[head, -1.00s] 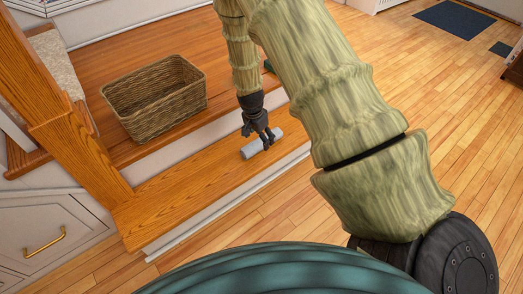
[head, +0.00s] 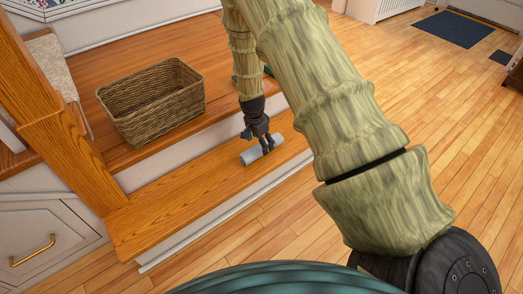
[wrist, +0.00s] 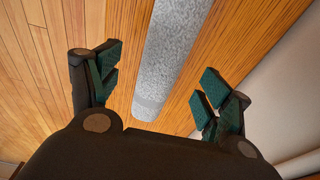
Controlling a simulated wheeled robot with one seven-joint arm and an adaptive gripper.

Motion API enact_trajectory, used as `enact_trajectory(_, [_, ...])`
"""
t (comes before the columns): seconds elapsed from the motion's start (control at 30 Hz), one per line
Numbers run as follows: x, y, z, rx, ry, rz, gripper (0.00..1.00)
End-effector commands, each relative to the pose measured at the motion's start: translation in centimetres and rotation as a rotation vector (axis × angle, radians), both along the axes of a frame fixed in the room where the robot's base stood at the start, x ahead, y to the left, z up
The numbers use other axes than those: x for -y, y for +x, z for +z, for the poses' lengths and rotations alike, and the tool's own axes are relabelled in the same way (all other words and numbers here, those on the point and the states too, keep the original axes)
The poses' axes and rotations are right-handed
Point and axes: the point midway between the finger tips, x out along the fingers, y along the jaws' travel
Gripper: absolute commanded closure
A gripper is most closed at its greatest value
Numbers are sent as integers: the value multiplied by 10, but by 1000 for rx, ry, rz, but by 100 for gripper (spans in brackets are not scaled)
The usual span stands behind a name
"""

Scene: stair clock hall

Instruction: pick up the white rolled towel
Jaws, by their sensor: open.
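The rolled towel (head: 250,157) is a pale grey-white cylinder lying on the lower wooden step in the head view. In the wrist view the towel (wrist: 172,55) runs lengthwise between the fingers, with wood on both sides of it. My gripper (head: 267,147) points down at the towel in the head view. In the wrist view my gripper (wrist: 160,82) is open, with one green-padded finger on each side of the roll and a gap on both sides. I cannot tell how far down the fingertips reach.
A wicker basket (head: 152,103) stands on the upper landing, behind and left of the towel. A wooden newel post (head: 65,140) rises at the left, above a white drawer front (head: 45,235). The wooden floor (head: 450,130) to the right is largely clear.

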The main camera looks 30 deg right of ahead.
Motion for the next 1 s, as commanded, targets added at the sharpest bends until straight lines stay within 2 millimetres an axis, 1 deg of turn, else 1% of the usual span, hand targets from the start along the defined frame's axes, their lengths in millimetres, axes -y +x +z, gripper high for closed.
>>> enact_trajectory(0.03, [1,0,-8,-1,1,-1,22])
enact_trajectory(0.33, [9,4,-41,-1,1,0,22])
enact_trajectory(0.43, [10,4,-45,0,1,1,22])
enact_trajectory(0.67, [10,4,-45,0,0,0,22])
enact_trajectory(0.77, [10,4,-45,0,0,0,38])
enact_trajectory(0.8, [10,4,-45,0,0,0,45])
enact_trajectory(0.93, [10,4,-45,0,0,0,69])
enact_trajectory(0.97, [10,4,-45,0,0,0,73])
enact_trajectory(1.0, [10,4,-45,0,0,0,73])
